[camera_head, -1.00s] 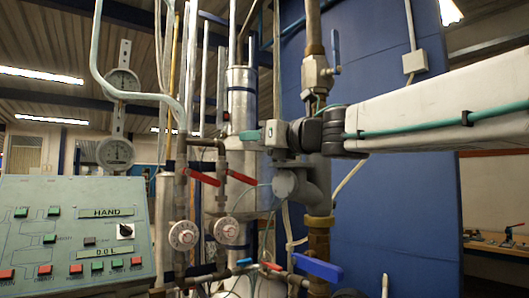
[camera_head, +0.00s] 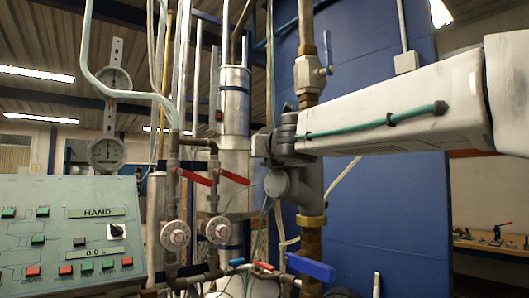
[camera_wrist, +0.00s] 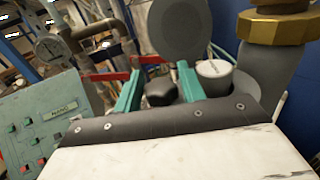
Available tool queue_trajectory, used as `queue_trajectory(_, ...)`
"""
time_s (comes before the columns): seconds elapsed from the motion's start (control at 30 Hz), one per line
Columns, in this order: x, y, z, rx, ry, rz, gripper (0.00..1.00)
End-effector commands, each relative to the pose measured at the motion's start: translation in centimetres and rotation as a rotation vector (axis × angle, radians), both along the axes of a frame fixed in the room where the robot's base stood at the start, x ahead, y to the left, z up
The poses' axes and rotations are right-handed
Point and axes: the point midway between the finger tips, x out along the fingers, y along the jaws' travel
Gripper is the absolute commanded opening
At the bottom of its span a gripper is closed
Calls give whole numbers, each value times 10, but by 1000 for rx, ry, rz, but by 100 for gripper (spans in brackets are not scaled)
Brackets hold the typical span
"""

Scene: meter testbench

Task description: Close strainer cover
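The grey strainer body (camera_head: 308,188) sits on the vertical pipe, its round branch (camera_head: 277,183) facing left of the pipe. In the wrist view, a flat grey disc (camera_wrist: 180,38), which looks like the raised cover, stands above the branch's white round end (camera_wrist: 214,69). My gripper (camera_head: 262,145) is just above the branch in the head view, mostly hidden by my wrist. In the wrist view, its green fingers (camera_wrist: 158,82) are apart, with a dark rounded piece between them. The disc appears beyond the fingertips; contact cannot be told.
Two red lever handles (camera_head: 234,177) and dial gauges (camera_head: 175,235) stand left of the strainer. A blue lever (camera_head: 310,267) is below it. A control panel (camera_head: 70,240) is at lower left. A blue wall panel (camera_head: 395,215) stands behind.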

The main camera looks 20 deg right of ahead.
Motion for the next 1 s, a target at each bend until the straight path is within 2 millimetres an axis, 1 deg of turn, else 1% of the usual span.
queue_trajectory(0.03, 6, 0, 0, -1, 0, 0, 40)
queue_trajectory(0.13, 12, -1, 0, -1, 0, 1, 40)
queue_trajectory(0.4, 14, -1, 0, 0, -1, 1, 40)
queue_trajectory(0.43, 14, -1, 0, 0, -1, 1, 37)
queue_trajectory(0.47, 14, -1, 0, 0, -1, 1, 29)
queue_trajectory(0.5, 14, -1, 0, 0, -1, 1, 18)
queue_trajectory(0.57, 13, -1, 0, 0, -1, 1, 1)
queue_trajectory(0.87, 13, 1, 0, 0, 0, 2, 0)
queue_trajectory(0.97, 13, 11, -1, -1, 1, 16, 0)
queue_trajectory(1.0, 13, 18, -2, -2, 1, 26, 0)
